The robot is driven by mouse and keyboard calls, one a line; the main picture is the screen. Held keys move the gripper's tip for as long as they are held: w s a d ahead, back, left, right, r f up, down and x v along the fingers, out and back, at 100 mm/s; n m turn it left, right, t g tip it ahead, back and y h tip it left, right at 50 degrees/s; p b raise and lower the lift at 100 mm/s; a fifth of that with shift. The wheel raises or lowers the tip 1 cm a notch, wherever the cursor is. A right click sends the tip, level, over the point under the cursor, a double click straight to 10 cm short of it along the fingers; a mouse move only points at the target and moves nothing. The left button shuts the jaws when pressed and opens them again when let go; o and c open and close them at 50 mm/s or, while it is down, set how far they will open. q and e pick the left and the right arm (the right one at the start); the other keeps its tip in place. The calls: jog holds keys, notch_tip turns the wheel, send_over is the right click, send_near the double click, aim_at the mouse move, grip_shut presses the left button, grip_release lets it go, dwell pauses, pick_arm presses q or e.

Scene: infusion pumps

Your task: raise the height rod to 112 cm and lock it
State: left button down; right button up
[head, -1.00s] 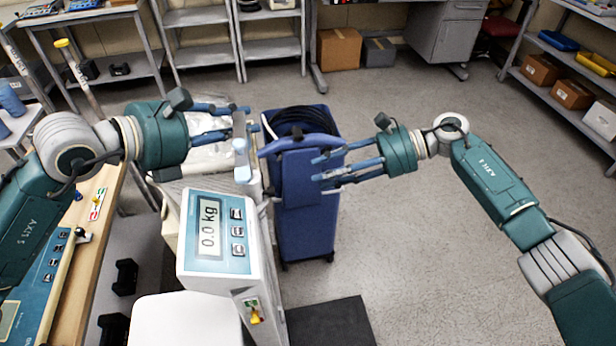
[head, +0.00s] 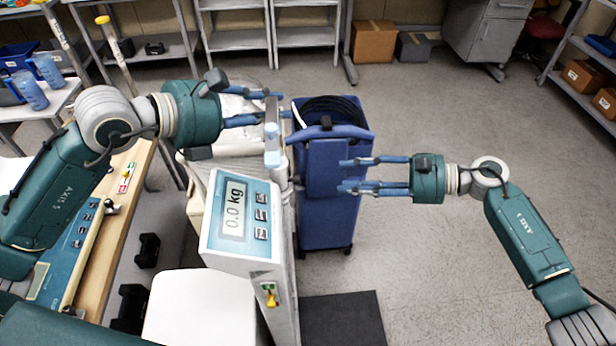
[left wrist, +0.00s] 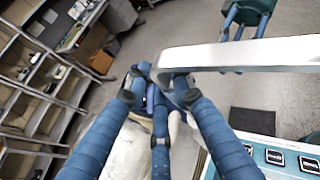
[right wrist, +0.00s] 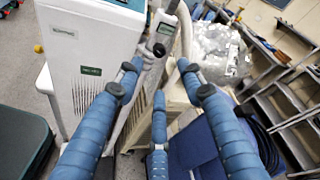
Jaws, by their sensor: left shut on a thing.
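The scale column (head: 238,220) stands in the middle of the head view, its display reading 0.0 kg. The height rod (head: 271,147) rises behind it with a grey flat top piece and a light blue part. My left gripper (head: 284,107) is shut on the height rod near its top; the exact contact is partly hidden. In the left wrist view the rod's silver bar (left wrist: 245,54) crosses past the fingers. My right gripper (head: 345,176) is open and empty, to the right of the rod. In the right wrist view the rod (right wrist: 166,28) shows beyond its fingers, apart from them.
A blue cart (head: 325,215) with coiled black cable stands close behind the scale, partly behind my right fingertips. A wooden bench (head: 128,205) is at left, a white seat (head: 200,305) in front, and a dark mat (head: 340,318) on the floor.

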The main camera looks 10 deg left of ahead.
aim_at(297, 179)
jog(key=x, duration=1)
jog(key=shift+a, duration=0.4)
jog(key=shift+f, duration=0.1)
jog(key=shift+d, duration=0.1)
grip_shut()
